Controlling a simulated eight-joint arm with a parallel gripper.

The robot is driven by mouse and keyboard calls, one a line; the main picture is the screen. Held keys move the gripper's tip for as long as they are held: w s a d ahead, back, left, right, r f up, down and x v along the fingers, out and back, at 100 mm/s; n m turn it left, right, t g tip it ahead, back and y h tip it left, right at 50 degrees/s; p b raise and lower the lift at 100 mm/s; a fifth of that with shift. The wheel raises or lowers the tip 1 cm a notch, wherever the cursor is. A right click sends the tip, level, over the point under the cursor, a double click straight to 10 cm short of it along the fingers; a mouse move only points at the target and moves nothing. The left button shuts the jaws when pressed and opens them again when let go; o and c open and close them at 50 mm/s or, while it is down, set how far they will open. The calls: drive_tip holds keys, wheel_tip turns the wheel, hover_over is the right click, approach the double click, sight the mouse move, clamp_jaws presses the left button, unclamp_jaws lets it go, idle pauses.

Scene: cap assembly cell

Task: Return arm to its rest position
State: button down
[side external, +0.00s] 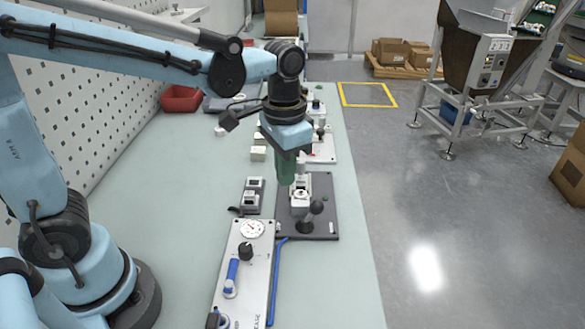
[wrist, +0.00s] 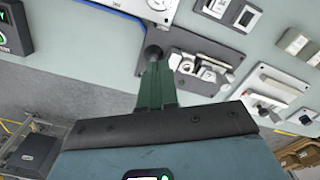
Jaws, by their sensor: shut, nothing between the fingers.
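My gripper (side external: 287,168) points down over the bench, with its green fingers together and nothing held. In the side external view it is just above and behind the clamp fixture (side external: 301,197) on a dark plate. In the wrist view the closed green fingers (wrist: 156,84) show in front of the same dark plate (wrist: 207,84), with the fixture's black knob beyond their tips. I cannot tell whether the fingertips touch anything. My arm reaches out from the left over the bench.
A light panel (side external: 240,280) with a dial and a blue-handled lever lies nearer on the bench (side external: 345,270). A small switch box (side external: 253,195) is left of the fixture. A red bin (side external: 181,98) stands by the pegboard wall (side external: 75,75). The left bench middle is clear.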

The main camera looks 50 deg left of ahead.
idle(0.3)
drive_tip(key=s+a+r+n+t, duration=0.1)
drive_tip(key=s+a+n+t, duration=0.2)
drive_tip(key=a+t, duration=0.3)
drive_tip(key=shift+s+t, duration=0.6)
drive_tip(key=shift+s, duration=0.3)
drive_tip(key=shift+a, duration=0.1)
